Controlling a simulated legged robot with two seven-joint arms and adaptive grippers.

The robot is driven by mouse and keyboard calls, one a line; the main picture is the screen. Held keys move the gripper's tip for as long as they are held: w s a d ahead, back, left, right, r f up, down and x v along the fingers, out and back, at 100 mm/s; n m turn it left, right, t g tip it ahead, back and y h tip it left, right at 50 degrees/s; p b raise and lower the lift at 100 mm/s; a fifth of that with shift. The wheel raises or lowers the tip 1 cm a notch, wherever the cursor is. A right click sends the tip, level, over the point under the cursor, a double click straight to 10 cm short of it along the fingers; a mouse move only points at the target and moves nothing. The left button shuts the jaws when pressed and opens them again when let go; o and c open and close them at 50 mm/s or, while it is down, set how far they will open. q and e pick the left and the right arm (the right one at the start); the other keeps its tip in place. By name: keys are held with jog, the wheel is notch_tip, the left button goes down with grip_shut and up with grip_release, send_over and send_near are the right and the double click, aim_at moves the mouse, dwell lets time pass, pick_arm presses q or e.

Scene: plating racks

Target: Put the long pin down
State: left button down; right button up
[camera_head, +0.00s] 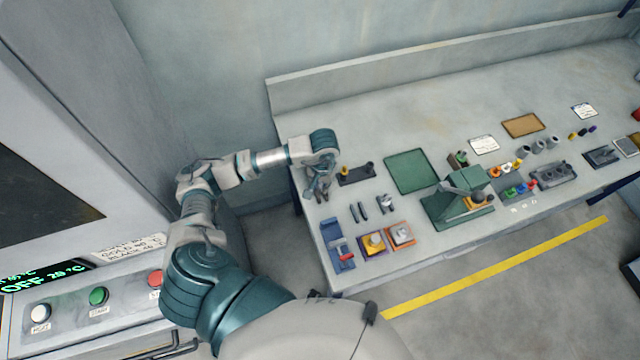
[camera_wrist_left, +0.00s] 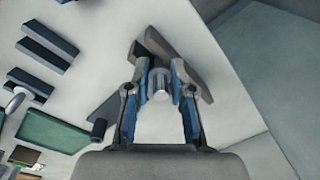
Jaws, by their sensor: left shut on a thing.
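In the head view the pin cannot be made out between the fingers. My right gripper is in neither view.
A green mat (camera_head: 411,171) lies right of the dark block. A green press-like device (camera_head: 460,200) is further right. The bench's left edge is close to my gripper.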

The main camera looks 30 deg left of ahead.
pick_arm(q)
jog(key=shift+s+f, duration=0.2)
jog(key=shift+f, duration=0.05)
jog(key=c, duration=1.2)
grip_release()
jog(key=shift+o, duration=1)
jog(key=shift+w+f, duration=0.1)
jog(key=shift+f, duration=0.05)
